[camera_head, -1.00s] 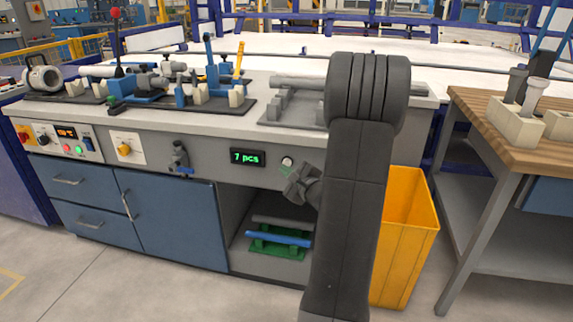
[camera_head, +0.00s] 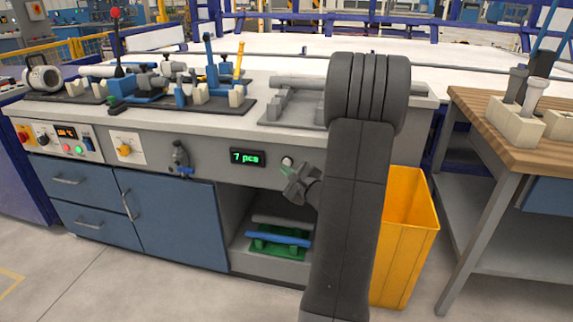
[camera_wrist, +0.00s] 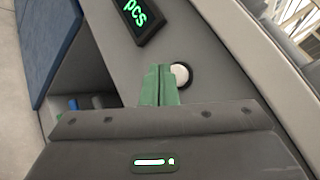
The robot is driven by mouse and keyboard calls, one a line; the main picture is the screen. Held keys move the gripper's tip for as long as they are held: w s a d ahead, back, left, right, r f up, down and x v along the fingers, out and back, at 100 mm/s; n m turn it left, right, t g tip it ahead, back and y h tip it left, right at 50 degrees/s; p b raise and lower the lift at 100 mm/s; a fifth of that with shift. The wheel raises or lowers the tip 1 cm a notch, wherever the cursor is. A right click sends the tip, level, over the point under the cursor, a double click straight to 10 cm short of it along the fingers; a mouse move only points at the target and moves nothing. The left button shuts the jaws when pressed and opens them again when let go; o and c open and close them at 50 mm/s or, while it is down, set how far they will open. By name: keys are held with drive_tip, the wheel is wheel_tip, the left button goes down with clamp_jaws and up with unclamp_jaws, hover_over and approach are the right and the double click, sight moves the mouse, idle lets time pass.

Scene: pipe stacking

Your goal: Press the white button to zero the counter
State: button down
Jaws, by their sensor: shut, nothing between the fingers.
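The white button (camera_head: 287,161) is round with a dark ring, set in the bench's grey front panel to the right of the counter. It also shows in the wrist view (camera_wrist: 180,75), just beyond and right of the fingertips. The counter display (camera_head: 247,157) reads "7 pcs" in green; part of it shows in the wrist view (camera_wrist: 139,16). My gripper (camera_head: 286,170) is shut and empty, its green fingers (camera_wrist: 160,72) pressed together just below the button. The fingertips cover a little of the button's edge in the wrist view; I cannot tell whether they touch it.
An open shelf with green supports and pipes (camera_head: 278,238) lies below the panel. A yellow bin (camera_head: 405,235) stands right of it, behind my arm. The bench top (camera_head: 165,122) carries fixtures and a pipe rack. A wooden-topped table (camera_head: 500,130) stands at the right.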

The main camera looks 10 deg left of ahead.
drive_tip(key=shift+w, duration=0.2)
drive_tip(key=shift+w, duration=0.2)
drive_tip(key=shift+w+b, duration=0.35)
drive_tip(key=shift+w, duration=0.1)
idle(0.6)
drive_tip(key=shift+s, duration=0.1)
drive_tip(key=shift+s+b, duration=0.5)
drive_tip(key=shift+s, duration=0.25)
drive_tip(key=shift+s, duration=0.1)
drive_tip(key=s+b, duration=0.2)
drive_tip(key=s, duration=0.2)
drive_tip(key=shift+s, duration=0.4)
